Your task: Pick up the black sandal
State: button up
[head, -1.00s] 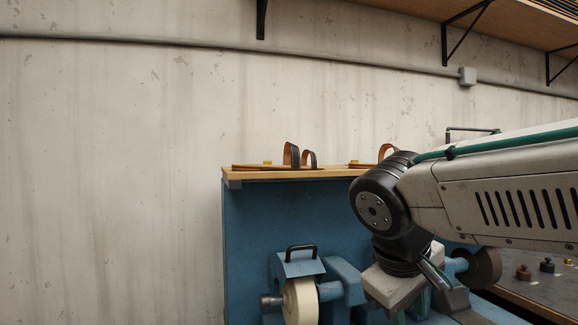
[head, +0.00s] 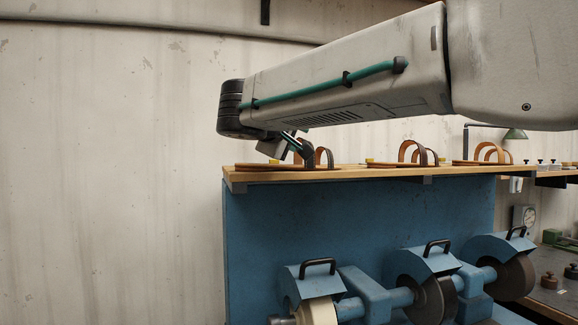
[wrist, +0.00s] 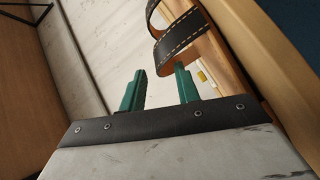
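The black sandal (head: 262,167) lies at the left end of a wooden shelf top. It has a tan sole and dark upright strap loops with tan insides. In the wrist view its black, white-stitched strap (wrist: 180,45) stands just beyond my gripper's right fingertip. My gripper (wrist: 160,70) has two green fingers set apart, with no object visible between them. In the head view my gripper (head: 300,148) is at the sandal's straps, partly covering them. I cannot tell whether a finger touches the strap.
More sandals stand to the right on the shelf, one in the middle (head: 412,155) and one farther right (head: 487,156). Below is a blue machine panel (head: 330,220) with grinding wheels (head: 428,290). A concrete wall (head: 110,150) stands behind.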

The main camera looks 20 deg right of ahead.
jog(key=x, duration=0.2)
jog(key=shift+w+d, duration=0.15)
jog(key=shift+d, duration=0.05)
grip_shut()
jog(key=shift+r, duration=0.1)
jog(key=shift+r, duration=0.6)
notch_tip(320, 180, up, 2)
jog(key=shift+r, duration=0.15)
jog(key=s+d, duration=0.2)
jog(key=s, duration=0.5)
jog(key=s+d+r, duration=0.1)
jog(key=s+d, duration=0.1)
jog(key=s, duration=0.6)
jog(key=shift+s+d, duration=0.2)
jog(key=shift+d, duration=0.1)
jog(key=c, duration=0.7)
grip_release()
jog(key=shift+r, duration=0.1)
jog(key=shift+a, duration=0.1)
